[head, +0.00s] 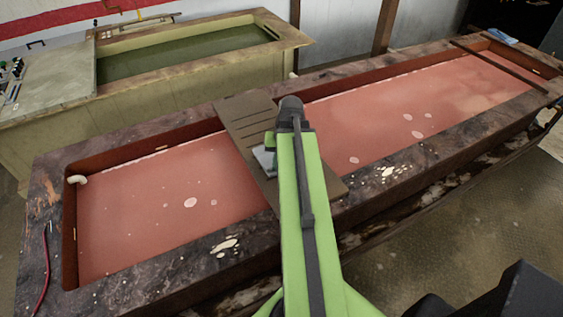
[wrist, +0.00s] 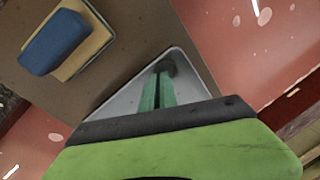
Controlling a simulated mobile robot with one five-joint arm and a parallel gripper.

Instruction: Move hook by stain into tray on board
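The board (head: 250,122) lies across the pink-filled tank. A pale grey tray (head: 264,160) sits on it, partly hidden behind my arm. In the wrist view the tray (wrist: 125,102) lies below my gripper (wrist: 160,78), whose green fingers point into it, close together with a narrow dark gap. A dark grey shape (wrist: 169,66) is at the fingertips; I cannot tell whether it is the hook or a shadow. I cannot make out the hook elsewhere. Pale stains mark the tank's front rim, one left (head: 225,246) and one right (head: 388,173) of my arm.
A blue block on a tan pad (wrist: 85,50) lies on the board beside the tray. A white elbow pipe (head: 77,180) is at the tank's left end. A second tank (head: 185,52) stands behind.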

